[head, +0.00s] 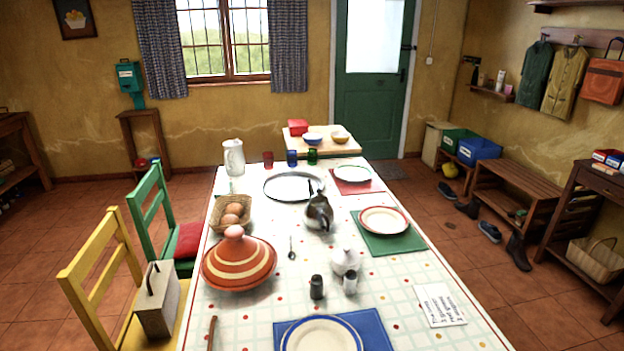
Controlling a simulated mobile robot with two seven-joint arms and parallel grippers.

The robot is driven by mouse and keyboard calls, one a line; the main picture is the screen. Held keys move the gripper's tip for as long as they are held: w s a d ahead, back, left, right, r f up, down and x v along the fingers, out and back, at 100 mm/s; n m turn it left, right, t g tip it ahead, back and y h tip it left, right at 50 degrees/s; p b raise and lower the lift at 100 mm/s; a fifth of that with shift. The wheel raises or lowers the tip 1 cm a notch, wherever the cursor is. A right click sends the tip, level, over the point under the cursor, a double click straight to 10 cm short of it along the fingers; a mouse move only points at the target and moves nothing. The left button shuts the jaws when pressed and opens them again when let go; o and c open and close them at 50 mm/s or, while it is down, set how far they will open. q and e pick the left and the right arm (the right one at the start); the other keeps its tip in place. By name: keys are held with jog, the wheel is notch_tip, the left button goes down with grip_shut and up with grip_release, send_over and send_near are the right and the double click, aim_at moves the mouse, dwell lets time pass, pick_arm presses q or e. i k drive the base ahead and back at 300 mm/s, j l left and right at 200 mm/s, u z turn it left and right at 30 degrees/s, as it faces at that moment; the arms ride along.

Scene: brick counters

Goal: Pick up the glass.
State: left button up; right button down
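Three small coloured glasses stand in a row near the far end of the long dining table (255,310). They are a red glass (268,159), a blue glass (292,158) and a green glass (313,156). All look upright, just behind a large round plate (270,187). A white pitcher (233,157) stands to their left. Neither of my grippers shows in the head view.
The table also holds an orange striped tagine (239,262), a basket of eggs (231,214), a kettle-like pot (319,212), a white sugar bowl (345,262) and place settings. A yellow chair (93,250) and a green chair (148,205) stand along its left.

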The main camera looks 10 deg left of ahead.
aim_at(312, 157)
jog(key=k, duration=0.55)
jog(key=k+z, duration=0.1)
jog(key=z, duration=1.85)
jog(key=i+z, duration=0.15)
jog(key=z, duration=0.4)
jog(key=i+u, duration=0.1)
jog(key=i, duration=0.55)
jog(key=i+l+u, duration=0.15)
jog(key=i, duration=0.5)
jog(key=i+j+u, duration=0.1)
jog(key=i+u, duration=0.3)
jog(key=i, duration=0.2)
jog(key=i+l+u, duration=0.15)
jog(key=i+u, duration=0.2)
jog(key=i, duration=0.25)
jog(key=i+j+u, duration=0.1)
jog(key=i+u, duration=0.35)
jog(key=i, duration=0.15)
jog(key=i+l+u, duration=0.15)
jog(key=i+u, duration=0.3)
jog(key=i, duration=0.15)
jog(key=i+j+u, duration=0.1)
jog(key=i+u, duration=0.4)
jog(key=i+l+u, duration=0.15)
jog(key=i+u, duration=0.35)
jog(key=i, duration=0.1)
